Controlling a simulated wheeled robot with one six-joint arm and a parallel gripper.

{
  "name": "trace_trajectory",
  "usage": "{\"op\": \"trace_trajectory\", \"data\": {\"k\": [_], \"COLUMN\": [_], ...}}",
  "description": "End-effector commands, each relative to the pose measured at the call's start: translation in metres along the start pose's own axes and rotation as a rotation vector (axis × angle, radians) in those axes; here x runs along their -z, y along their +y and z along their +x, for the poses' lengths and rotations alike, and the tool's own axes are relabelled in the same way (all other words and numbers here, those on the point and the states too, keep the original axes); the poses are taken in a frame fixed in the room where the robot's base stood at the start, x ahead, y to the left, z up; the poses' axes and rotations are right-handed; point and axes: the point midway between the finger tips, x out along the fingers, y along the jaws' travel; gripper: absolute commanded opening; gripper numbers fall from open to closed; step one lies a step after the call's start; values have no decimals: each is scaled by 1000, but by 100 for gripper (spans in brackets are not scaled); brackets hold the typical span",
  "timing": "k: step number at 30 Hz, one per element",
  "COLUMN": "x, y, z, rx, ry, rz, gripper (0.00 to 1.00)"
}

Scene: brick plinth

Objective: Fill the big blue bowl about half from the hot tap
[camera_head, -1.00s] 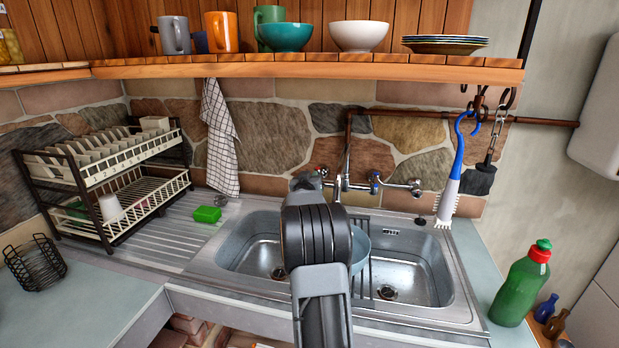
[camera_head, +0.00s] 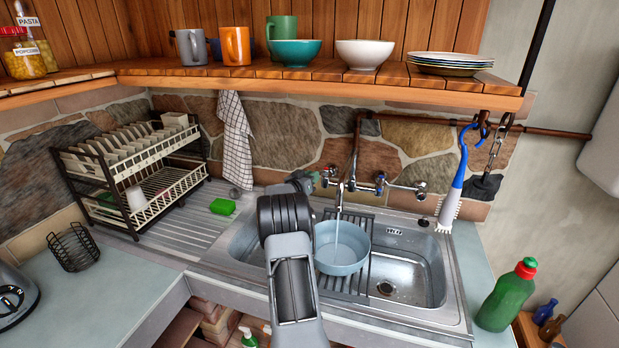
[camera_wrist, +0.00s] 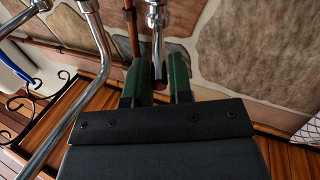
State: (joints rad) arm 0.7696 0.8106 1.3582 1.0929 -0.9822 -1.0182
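The blue bowl (camera_head: 352,262) stands upright on the dark rack across the middle of the sink. A thin water stream (camera_head: 339,212) falls from the spout into it. The water level inside is not clear. The hot tap, with a red mark (camera_head: 331,169), is on the wall left of the spout. My gripper (camera_head: 317,181) is at the hot tap, left of the spout and above the bowl. In the wrist view its green fingers (camera_wrist: 160,82) are a little apart, with a chrome tap part between them. Whether they touch it is unclear.
The shelf (camera_head: 330,87) with mugs, bowls and plates runs above the taps. The blue-marked cold tap (camera_head: 380,181) is right of the spout. A brush (camera_head: 454,190) hangs at the right. A green bottle (camera_head: 508,296) stands right of the sink. The right basin (camera_head: 412,270) is empty.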

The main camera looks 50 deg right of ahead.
Motion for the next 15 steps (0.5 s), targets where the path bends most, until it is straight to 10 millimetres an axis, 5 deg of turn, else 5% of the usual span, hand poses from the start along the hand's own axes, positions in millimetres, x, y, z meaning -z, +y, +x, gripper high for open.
{"op": "trace_trajectory", "data": {"k": [6,15], "x": [-1,-2], "y": [-1,-1], "z": [-1,-6], "rx": [1,3], "ry": [-2,-3], "rz": [-1,-1], "gripper": [40,40]}}
